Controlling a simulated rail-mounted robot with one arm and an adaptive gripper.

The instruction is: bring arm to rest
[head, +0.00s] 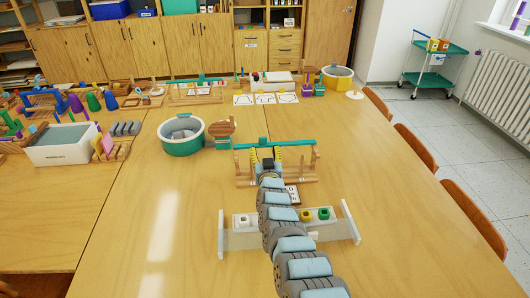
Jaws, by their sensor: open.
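My arm reaches from the bottom of the head view up over a pale tray. My gripper (265,157) is at its far end, a dark shape low in front of or over a wooden rack (303,172) with a green top bar (298,144). The gripper is open. I see nothing held in it, but its fingertips are small and partly hidden. I cannot tell whether it touches the rack.
The pale tray (240,240) with raised ends holds a white, a yellow and a green block (324,213). A green-and-white tub (182,135) stands left of the rack. Bare table (400,240) lies to the right; chairs (415,148) line that edge.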

